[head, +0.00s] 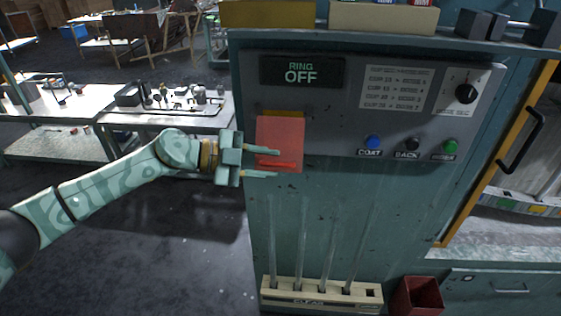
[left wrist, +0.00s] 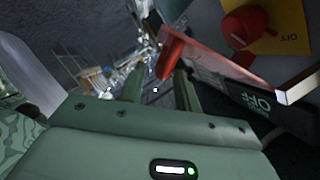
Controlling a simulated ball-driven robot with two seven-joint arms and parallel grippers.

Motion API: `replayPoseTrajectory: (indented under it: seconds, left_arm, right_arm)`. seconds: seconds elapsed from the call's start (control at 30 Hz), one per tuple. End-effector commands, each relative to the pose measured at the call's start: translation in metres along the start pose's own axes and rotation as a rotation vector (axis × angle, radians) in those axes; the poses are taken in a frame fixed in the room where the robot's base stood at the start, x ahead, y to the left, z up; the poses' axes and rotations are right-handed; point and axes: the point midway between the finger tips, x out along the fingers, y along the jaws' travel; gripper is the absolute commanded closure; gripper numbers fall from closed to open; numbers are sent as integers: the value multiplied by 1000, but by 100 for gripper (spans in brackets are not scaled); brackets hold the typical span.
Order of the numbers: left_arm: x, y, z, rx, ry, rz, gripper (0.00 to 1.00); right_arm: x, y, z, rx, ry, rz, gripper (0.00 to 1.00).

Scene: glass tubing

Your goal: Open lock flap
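The lock flap (head: 280,137) is a red plate with a brighter red grip bar (head: 275,164) along its lower edge, on the grey panel. In the left wrist view, the flap (left wrist: 215,62) stands out from the panel, and a red knob (left wrist: 246,26) shows on a yellow plate marked OFF. My left gripper (head: 262,162) is at the flap's left edge, fingers spread, with the bar's end between them. In the left wrist view the fingers (left wrist: 158,85) are apart; I cannot tell whether either touches the flap. My right gripper is not in view.
A RING OFF display (head: 302,72) is above the flap. Blue (head: 373,142), black (head: 412,144) and green (head: 450,145) buttons are to the right. Glass tubes stand in a rack (head: 320,296) below, beside a red bin (head: 417,296). Open floor lies left of the cabinet.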

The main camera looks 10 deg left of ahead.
Motion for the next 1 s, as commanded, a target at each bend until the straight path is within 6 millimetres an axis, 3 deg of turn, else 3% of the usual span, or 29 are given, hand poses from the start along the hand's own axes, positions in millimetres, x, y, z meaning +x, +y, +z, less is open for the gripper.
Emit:
replayPoseTrajectory:
  seconds: [0.2, 0.57, 0.67, 0.7, 1.0]
  left_arm:
    - [29, 0, 0, 1, 0, -1, 67]
    - [35, 0, 0, 1, -1, -1, 67]
    - [34, 0, 0, 1, -1, -1, 95]
    - [35, 0, 0, 1, -1, 0, 100]
    - [33, 0, -3, -19, -1, 11, 100]
  right_arm:
    - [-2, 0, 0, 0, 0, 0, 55]
    - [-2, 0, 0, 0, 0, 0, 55]
    - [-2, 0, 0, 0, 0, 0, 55]
    - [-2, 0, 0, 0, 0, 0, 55]
    - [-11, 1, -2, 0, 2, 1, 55]
